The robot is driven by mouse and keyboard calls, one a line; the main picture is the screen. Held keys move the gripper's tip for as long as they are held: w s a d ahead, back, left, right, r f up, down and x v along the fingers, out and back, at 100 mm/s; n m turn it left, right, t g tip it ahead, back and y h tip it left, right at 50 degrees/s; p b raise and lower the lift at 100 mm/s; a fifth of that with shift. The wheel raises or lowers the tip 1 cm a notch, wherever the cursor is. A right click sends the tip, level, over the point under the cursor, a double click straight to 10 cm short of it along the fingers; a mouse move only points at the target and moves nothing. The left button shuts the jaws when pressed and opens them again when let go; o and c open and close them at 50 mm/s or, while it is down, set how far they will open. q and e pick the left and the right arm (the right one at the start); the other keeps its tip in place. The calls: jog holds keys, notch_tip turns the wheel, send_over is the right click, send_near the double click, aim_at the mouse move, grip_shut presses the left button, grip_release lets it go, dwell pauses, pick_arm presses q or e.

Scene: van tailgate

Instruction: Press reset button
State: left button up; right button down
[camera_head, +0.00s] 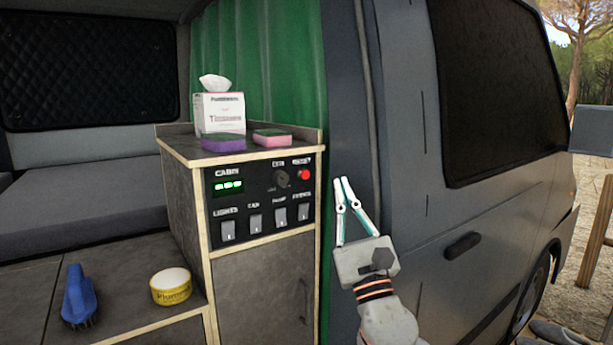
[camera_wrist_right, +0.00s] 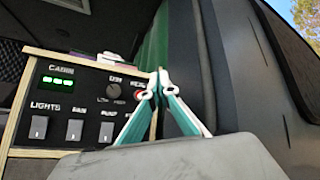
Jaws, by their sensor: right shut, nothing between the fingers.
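The red reset button (camera_head: 304,175) sits at the upper right of the black control panel (camera_head: 245,201) on the cabinet front. In the right wrist view the reset button (camera_wrist_right: 139,95) shows partly, just left of my fingertips, and the fingers cover part of it and its label. My right gripper (camera_head: 341,181) is shut and empty. In the head view its fingertips are to the right of the button, in front of the van's side pillar, apart from the panel as far as I can tell. The right gripper's fingertips (camera_wrist_right: 159,73) point up in the wrist view. My left gripper is not in view.
The panel has a green display (camera_head: 228,187), a dark knob (camera_head: 281,178) and several rocker switches (camera_head: 254,223). On the cabinet top are a tissue box (camera_head: 219,113) and two sponges (camera_head: 223,143).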

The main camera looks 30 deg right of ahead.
aim_at(304, 174)
jog(key=w+b, duration=0.2)
jog(key=w, duration=0.6)
jog(key=shift+w+a, duration=0.35)
jog(key=shift+w, duration=0.05)
jog(key=shift+w, duration=0.1)
dwell(1.3)
jog(key=shift+w, duration=0.35)
jog(key=shift+w+a, duration=0.1)
jog(key=shift+w, duration=0.35)
dwell(0.8)
jog(key=shift+s, duration=0.15)
jog(key=shift+s+p, duration=0.3)
jog(key=shift+s, duration=0.45)
